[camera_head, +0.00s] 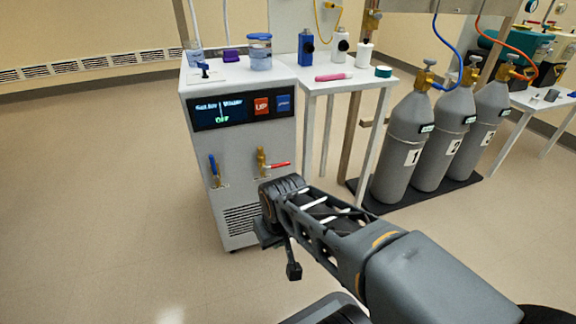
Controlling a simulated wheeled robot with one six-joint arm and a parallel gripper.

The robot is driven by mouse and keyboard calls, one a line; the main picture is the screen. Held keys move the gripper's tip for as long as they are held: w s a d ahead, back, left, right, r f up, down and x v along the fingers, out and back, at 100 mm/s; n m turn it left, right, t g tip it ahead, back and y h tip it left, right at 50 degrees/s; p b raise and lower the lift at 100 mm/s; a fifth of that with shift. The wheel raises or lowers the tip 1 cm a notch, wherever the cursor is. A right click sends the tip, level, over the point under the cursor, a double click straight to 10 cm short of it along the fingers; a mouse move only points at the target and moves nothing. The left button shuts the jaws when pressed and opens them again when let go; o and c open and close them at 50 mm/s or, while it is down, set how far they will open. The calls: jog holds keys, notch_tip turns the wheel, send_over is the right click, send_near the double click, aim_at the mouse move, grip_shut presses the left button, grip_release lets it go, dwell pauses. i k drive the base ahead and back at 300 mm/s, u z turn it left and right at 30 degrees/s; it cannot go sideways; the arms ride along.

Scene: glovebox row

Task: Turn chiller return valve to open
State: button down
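The left valve has a blue handle (213,165) that points up and down. The right valve has a red handle (279,164) that lies level and points right. I cannot read a label that tells which is the return. My gripper (292,268) is low in front of the cabinet's lower right, below the red handle and seemingly apart from both valves. Its fingers are mostly hidden by dark arm parts, so its opening is unclear.
A white side table (345,82) with bottles and a pink item stands right of the chiller. Grey gas cylinders (405,145) stand on a black base behind my arm. A jar (259,52) stands on the chiller top. The floor left of the chiller is clear.

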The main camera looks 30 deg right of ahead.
aim_at(264, 168)
jog(key=z, duration=1)
jog(key=i, duration=0.35)
jog(key=u, duration=0.7)
